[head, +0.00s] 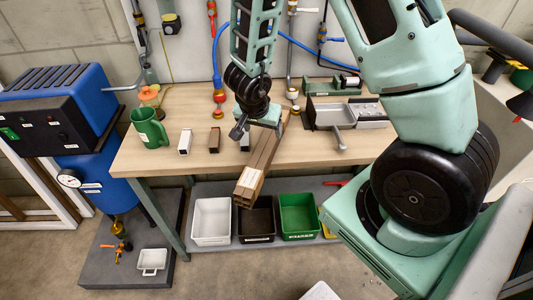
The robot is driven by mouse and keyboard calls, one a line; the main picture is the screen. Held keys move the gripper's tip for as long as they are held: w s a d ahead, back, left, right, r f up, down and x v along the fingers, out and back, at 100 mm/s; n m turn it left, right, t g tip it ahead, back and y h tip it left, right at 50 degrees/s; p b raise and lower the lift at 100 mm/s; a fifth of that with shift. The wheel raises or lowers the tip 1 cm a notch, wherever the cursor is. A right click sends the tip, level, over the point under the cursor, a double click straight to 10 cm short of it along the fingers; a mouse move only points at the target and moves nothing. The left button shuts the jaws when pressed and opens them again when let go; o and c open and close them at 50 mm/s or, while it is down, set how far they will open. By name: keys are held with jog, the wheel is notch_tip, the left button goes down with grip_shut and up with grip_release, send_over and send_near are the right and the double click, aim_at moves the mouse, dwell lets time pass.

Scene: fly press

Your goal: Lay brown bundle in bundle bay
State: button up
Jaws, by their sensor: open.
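The brown bundle (259,170) is a long pack of square brown bars with a pale label near its front end. It slants across the front edge of the wooden bench, its front end sticking out over the bins below. My gripper (258,122) is over the bundle's rear part, pointing down, with its jaws open. The gripper hides part of the bundle's rear, so I cannot tell whether the fingers touch it. I cannot make out which place is the bundle bay.
White (211,219), dark brown (256,220) and green (298,215) bins stand below the bench. A green mug (148,128), a white block (185,141) and a brown block (214,140) are left on the bench; a metal tray (331,116) is right. A blue machine (75,85) stands left.

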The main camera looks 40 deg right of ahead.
aim_at(267, 142)
jog(key=b+x, duration=0.4)
jog(key=x, duration=0.7)
jog(key=shift+d+f, duration=0.1)
jog(key=shift+f, duration=0.2)
jog(key=shift+r, duration=0.1)
grip_shut()
notch_tip(267, 142, up, 10)
jog(key=p, duration=0.5)
